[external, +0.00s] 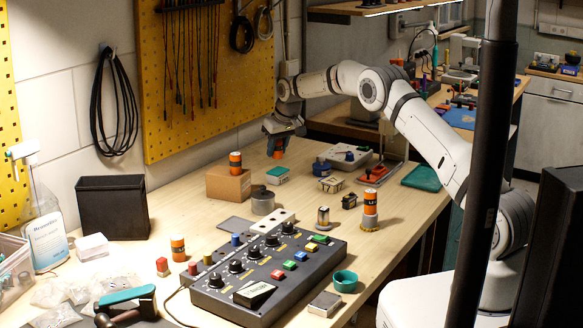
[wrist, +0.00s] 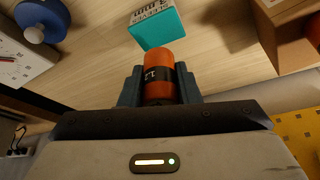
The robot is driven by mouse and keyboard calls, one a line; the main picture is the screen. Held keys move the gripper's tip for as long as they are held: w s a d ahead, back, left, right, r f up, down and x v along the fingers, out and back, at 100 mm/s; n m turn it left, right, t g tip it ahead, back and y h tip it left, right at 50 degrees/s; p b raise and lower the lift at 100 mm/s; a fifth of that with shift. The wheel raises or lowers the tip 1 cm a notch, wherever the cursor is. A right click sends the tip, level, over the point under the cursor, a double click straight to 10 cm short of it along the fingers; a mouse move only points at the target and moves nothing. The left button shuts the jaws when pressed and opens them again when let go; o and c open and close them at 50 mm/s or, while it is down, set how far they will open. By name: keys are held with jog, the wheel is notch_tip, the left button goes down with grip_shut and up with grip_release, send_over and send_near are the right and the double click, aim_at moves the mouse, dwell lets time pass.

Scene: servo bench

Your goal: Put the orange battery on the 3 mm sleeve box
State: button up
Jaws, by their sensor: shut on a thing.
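My gripper (external: 280,132) is shut on an orange battery (external: 278,148) with a dark label band and holds it above the bench. In the wrist view the battery (wrist: 160,78) sits between the two fingers (wrist: 160,88). The 3 mm sleeve box (external: 277,175) is a small teal box with a white label, lying on the bench below the held battery. In the wrist view the sleeve box (wrist: 159,28) appears just beyond the battery, apart from it, with its printed label partly cut off by the frame's top edge.
A cardboard box (external: 228,184) with another orange battery (external: 235,163) on top stands left of the sleeve box. A grey cylinder (external: 263,203) is in front. A blue round-bodied object (external: 321,168) and a grey device (external: 347,156) are to the right. A control panel (external: 262,276) fills the front.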

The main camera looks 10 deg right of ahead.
aim_at(278, 157)
jog(key=shift+f+p, duration=0.45)
jog(key=shift+f, duration=1.45)
jog(key=shift+f, duration=0.2)
jog(key=o, duration=1)
jog(key=shift+o, duration=0.2)
jog(key=shift+r, duration=0.45)
jog(key=b+v, duration=0.3)
jog(key=v, duration=0.8)
jog(key=shift+s+r, duration=0.3)
